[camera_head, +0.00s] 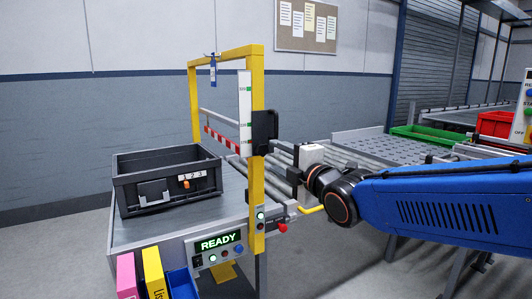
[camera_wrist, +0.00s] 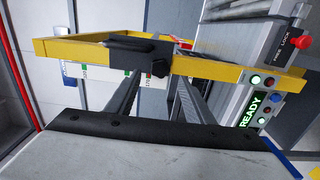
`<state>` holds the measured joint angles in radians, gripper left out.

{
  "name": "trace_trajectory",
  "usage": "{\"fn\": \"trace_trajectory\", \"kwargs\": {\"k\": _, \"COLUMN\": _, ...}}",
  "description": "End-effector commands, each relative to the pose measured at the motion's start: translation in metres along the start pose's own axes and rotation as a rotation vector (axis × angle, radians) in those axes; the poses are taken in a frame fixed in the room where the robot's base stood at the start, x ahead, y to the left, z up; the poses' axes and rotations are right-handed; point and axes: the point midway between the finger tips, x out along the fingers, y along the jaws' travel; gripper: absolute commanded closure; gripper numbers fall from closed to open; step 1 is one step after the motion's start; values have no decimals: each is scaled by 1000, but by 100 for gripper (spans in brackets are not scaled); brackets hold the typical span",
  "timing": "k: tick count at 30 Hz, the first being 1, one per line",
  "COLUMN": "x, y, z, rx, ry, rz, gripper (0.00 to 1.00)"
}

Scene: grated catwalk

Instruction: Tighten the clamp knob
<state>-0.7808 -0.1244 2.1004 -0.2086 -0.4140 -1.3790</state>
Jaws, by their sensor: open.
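The clamp knob (camera_wrist: 162,75) is a small black lobed knob on the yellow gantry frame (camera_wrist: 215,68). It shows in the wrist view just beyond and between my fingertips. In the head view a black clamp piece (camera_head: 264,131) sits on the near yellow post, and I cannot make out the knob apart from it. My gripper (camera_wrist: 157,88) is open, its two dark fingers pointing at the knob. I cannot tell whether they touch it. In the head view my gripper (camera_head: 279,169) is right of the near post, partly hidden.
A grey crate (camera_head: 130,205) sits on the conveyor left of the gantry. A panel reading READY (camera_head: 215,243) with buttons is below, and a red knob (camera_head: 282,228) sticks out nearby. A striped red-white bar (camera_head: 220,140) hangs within the gantry. Rollers (camera_head: 345,150) run behind my arm.

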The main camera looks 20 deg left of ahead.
Motion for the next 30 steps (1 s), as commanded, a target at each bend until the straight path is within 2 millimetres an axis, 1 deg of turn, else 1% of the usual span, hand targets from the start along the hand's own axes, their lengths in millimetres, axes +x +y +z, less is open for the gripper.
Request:
{"fn": "trace_trajectory", "kwargs": {"k": 1, "x": 9, "y": -1, "z": 0, "rx": 0, "ry": 0, "rz": -2, "gripper": 52}}
{"fn": "trace_trajectory", "kwargs": {"k": 6, "x": 34, "y": -1, "z": 0, "rx": -1, "ry": 1, "rz": -1, "gripper": 52}}
{"fn": "trace_trajectory", "kwargs": {"k": 12, "x": 57, "y": -1, "z": 0, "rx": -1, "ry": 1, "rz": -2, "gripper": 52}}
{"fn": "trace_trajectory", "kwargs": {"k": 18, "x": 66, "y": 0, "z": 0, "rx": 0, "ry": 1, "rz": 0, "gripper": 52}}
{"fn": "trace_trajectory", "kwargs": {"k": 26, "x": 68, "y": 0, "z": 0, "rx": 0, "ry": 0, "rz": -1, "gripper": 52}}
{"fn": "trace_trajectory", "kwargs": {"k": 27, "x": 68, "y": 0, "z": 0, "rx": 0, "ry": 0, "rz": -1, "gripper": 54}}
{"fn": "trace_trajectory", "kwargs": {"k": 29, "x": 67, "y": 0, "z": 0, "rx": 0, "ry": 0, "rz": -1, "gripper": 69}}
{"fn": "trace_trajectory", "kwargs": {"k": 30, "x": 67, "y": 0, "z": 0, "rx": 0, "ry": 0, "rz": -1, "gripper": 78}}
